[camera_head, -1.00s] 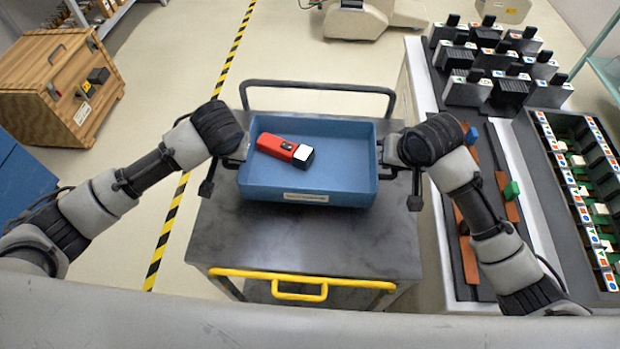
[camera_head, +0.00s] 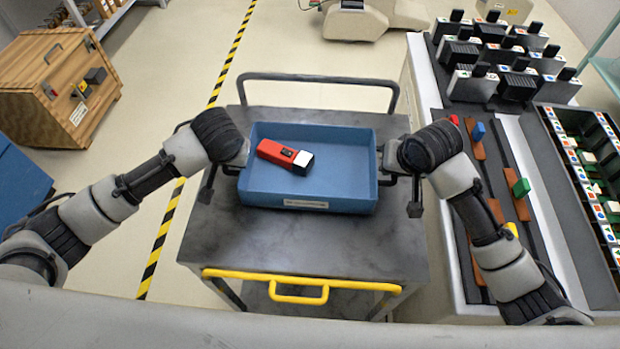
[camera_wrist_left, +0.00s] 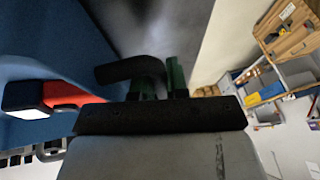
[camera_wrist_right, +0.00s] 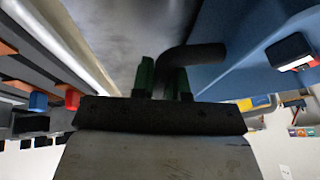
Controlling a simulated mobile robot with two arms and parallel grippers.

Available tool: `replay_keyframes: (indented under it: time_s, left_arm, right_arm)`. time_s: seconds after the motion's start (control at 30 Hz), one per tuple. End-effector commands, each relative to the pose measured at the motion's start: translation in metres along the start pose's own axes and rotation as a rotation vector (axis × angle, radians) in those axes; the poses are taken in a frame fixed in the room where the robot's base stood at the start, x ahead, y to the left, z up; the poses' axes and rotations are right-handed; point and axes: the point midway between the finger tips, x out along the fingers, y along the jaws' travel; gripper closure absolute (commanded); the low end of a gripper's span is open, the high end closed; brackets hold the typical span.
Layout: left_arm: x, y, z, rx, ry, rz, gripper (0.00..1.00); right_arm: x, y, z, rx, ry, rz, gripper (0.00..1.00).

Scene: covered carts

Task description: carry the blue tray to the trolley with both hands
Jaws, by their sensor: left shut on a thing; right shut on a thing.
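The blue tray (camera_head: 310,196) is over the dark grey top of the trolley (camera_head: 300,245) in the head view. It looks level; I cannot tell whether its bottom touches the top. A red and black device with a white face (camera_head: 285,154) lies inside it. My left gripper (camera_head: 236,166) is shut on the tray's left handle, and my right gripper (camera_head: 384,164) is shut on its right handle. The dark handle shows between the green fingers in the left wrist view (camera_wrist_left: 135,70) and in the right wrist view (camera_wrist_right: 190,57).
The trolley has a yellow front handle (camera_head: 300,284) and a dark rear rail (camera_head: 318,79). A bench (camera_head: 455,265) with black devices and part strips stands close on the right. A wooden crate (camera_head: 60,85) stands at the far left. Bare trolley top shows in front of the tray.

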Motion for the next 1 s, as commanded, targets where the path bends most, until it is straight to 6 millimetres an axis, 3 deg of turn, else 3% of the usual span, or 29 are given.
replay_keyframes:
  time_s: [0.07,0.1,0.27,0.53,0.67,1.0]
  left_arm:
    - [0.008,-0.001,0.002,-0.004,0.0,-0.008,1.0]
    - [0.006,-0.002,0.002,-0.004,-0.001,-0.008,0.82]
    - [0.005,-0.001,0.002,-0.002,-0.001,-0.005,0.6]
    - [0.004,0.0,0.002,-0.001,0.0,-0.002,0.6]
    - [-0.007,0.001,0.001,-0.001,0.002,0.001,0.6]
    - [-0.077,0.001,0.001,-0.001,0.005,0.001,0.6]
  right_arm:
    - [0.007,0.004,0.002,0.003,0.003,0.006,1.0]
    - [0.006,0.004,0.002,0.003,0.001,0.007,0.82]
    - [0.004,0.003,0.001,0.002,0.0,0.005,0.6]
    - [0.004,0.002,0.002,0.001,0.0,0.002,0.6]
    - [0.004,0.001,0.002,0.0,0.0,0.001,0.6]
    - [0.004,0.001,0.002,0.0,0.0,0.0,0.6]
